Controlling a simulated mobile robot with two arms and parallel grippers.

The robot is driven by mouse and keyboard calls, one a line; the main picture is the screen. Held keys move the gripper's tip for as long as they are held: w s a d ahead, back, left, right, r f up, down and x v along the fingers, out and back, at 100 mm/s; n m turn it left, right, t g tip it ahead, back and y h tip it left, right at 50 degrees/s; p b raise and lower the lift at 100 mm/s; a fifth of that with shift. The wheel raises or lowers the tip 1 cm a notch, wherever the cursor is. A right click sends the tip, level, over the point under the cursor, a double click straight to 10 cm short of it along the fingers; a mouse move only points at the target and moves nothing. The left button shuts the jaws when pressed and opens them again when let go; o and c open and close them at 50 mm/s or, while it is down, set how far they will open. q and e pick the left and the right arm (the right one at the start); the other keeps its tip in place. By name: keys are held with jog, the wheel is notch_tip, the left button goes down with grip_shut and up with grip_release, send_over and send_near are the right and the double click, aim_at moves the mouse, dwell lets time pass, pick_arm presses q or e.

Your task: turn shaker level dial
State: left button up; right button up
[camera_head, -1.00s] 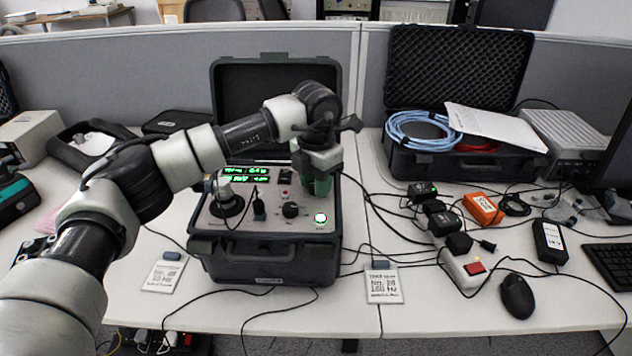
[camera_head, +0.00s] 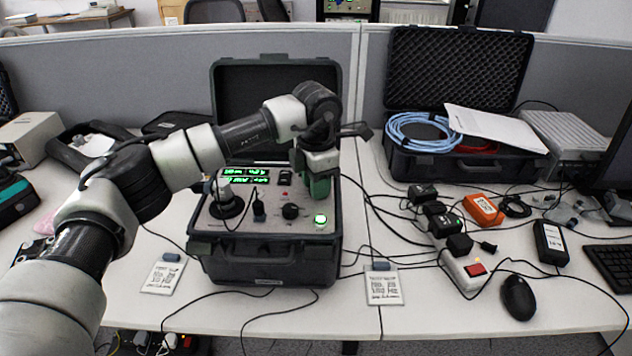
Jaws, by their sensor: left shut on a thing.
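The shaker unit (camera_head: 262,245) is a black case with its lid open, standing on the desk in the middle of the head view. Its grey panel carries a lit green display (camera_head: 240,176), a round shaker mount (camera_head: 226,206), a black knob (camera_head: 290,211) and a glowing green button (camera_head: 320,220). My left gripper (camera_head: 319,190) points down at the panel's right rear, behind the green button. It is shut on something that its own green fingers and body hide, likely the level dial. My right gripper is not in view.
A second open case (camera_head: 440,170) with blue cable stands at the back right. Black adapters, an orange box (camera_head: 483,210), a power strip (camera_head: 465,268) and a mouse (camera_head: 518,297) crowd the right. Label cards (camera_head: 383,287) and loose cables lie in front.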

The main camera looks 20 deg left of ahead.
pick_arm(q)
jog(key=o, duration=0.9)
jog(key=shift+o, duration=0.2)
jog(key=shift+r, duration=0.15)
notch_tip(320, 180, up, 11)
jog(key=shift+f, duration=0.2)
